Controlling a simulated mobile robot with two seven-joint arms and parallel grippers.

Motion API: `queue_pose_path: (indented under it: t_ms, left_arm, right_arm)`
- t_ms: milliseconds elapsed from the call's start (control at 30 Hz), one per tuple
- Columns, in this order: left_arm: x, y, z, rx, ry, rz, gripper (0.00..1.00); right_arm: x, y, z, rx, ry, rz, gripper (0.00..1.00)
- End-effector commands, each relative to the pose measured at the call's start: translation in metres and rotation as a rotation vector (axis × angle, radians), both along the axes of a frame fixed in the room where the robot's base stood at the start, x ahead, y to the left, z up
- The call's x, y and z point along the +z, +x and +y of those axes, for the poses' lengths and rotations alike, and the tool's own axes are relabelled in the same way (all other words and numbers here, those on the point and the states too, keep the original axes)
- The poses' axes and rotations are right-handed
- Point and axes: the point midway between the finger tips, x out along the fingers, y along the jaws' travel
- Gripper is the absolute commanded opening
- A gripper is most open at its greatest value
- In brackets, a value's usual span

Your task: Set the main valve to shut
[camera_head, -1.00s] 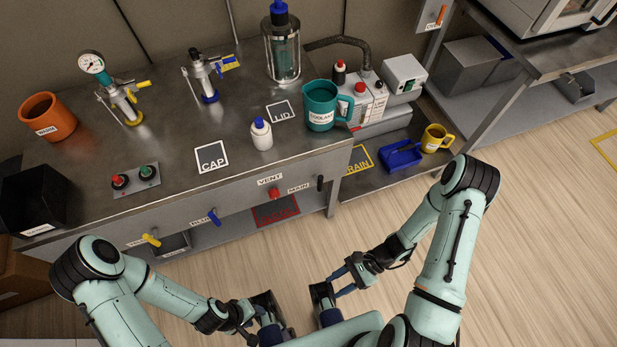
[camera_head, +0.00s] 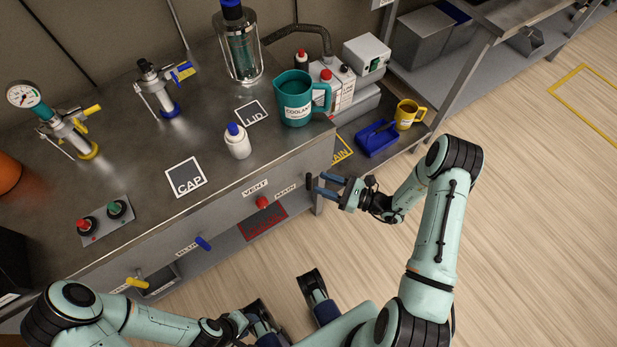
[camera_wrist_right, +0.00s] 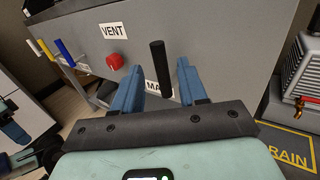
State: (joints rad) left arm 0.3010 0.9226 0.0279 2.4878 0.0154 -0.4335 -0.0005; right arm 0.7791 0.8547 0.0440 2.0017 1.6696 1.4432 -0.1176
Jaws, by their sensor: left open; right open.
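The main valve's black handle (camera_head: 309,183) is on the front panel of the bench, at the right end beside the MAIN label (camera_head: 286,191). In the right wrist view the handle (camera_wrist_right: 160,68) stands nearly upright between my two blue fingers, with gaps at both sides. It partly covers the MAIN label (camera_wrist_right: 158,88). My right gripper (camera_head: 320,185) is open at the handle, with its fingers pointing to the panel. I cannot tell how deep the handle sits between them. My left gripper (camera_head: 258,325) is open and empty at the bottom, far from the panel.
The red VENT knob (camera_head: 262,202) is just left of the main handle. Blue (camera_head: 203,243) and yellow (camera_head: 137,283) handles are further left. The teal coolant jug (camera_head: 297,100) stands above near the bench edge. A blue tray (camera_head: 377,138) and yellow mug (camera_head: 407,114) are on the low shelf. The floor at right is clear.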

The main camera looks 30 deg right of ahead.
Motion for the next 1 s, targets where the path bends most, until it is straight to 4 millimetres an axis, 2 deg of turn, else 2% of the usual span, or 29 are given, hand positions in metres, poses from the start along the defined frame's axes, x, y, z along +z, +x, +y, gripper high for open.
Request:
queue_pose_path:
  t_ms: [100, 300, 700, 833, 1000]
  left_arm:
    - [-0.002, 0.001, 0.000, 0.001, 0.001, -0.002, 0.43]
    - [-0.003, 0.001, 0.000, 0.001, 0.000, -0.004, 0.43]
    - [-0.003, 0.001, 0.000, 0.002, 0.001, -0.005, 0.43]
    - [-0.003, 0.001, 0.000, 0.002, 0.001, -0.005, 0.43]
    - [-0.003, 0.001, 0.000, 0.001, 0.000, -0.004, 0.43]
  right_arm:
    - [0.000, 0.019, 0.015, 0.004, 0.000, -0.002, 0.42]
    - [-0.001, 0.037, 0.030, 0.002, 0.000, 0.000, 0.42]
    - [0.000, 0.043, 0.034, 0.001, 0.000, 0.001, 0.42]
    - [0.000, 0.043, 0.034, 0.001, 0.000, 0.001, 0.00]
    - [0.000, 0.043, 0.034, 0.001, 0.000, 0.001, 0.00]
